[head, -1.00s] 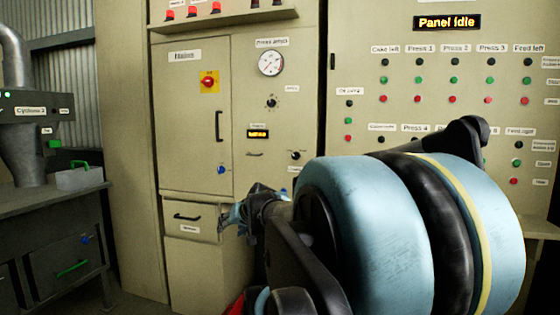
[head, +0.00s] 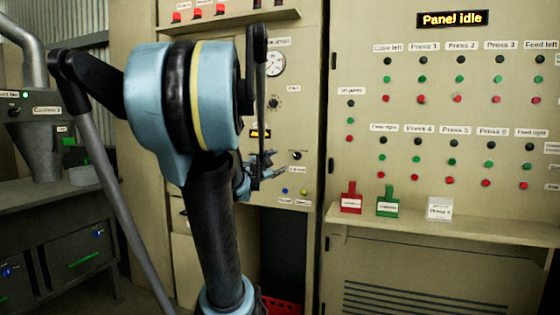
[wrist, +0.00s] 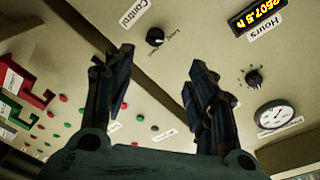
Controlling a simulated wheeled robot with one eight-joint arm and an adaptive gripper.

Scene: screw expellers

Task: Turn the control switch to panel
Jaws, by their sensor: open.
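The control switch is a small black knob (wrist: 155,37) with a "Control" label (wrist: 133,14) beside it in the wrist view. Its small position markings are too blurred to read, and I cannot tell which one it points to. In the head view the knob (head: 296,155) sits on the beige cabinet, just right of my gripper (head: 262,165). My gripper (wrist: 158,78) is open and empty. In the wrist view its two dark fingers are well apart, with the knob beyond their tips and clear of them.
A second black knob (wrist: 254,77), an hours display (wrist: 257,14) and a round gauge (wrist: 275,115) are near. The button panel (head: 460,120) reads "Panel Idle" at its top. Red (head: 351,198) and green (head: 388,201) tags and a white card (head: 439,209) stand on its ledge.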

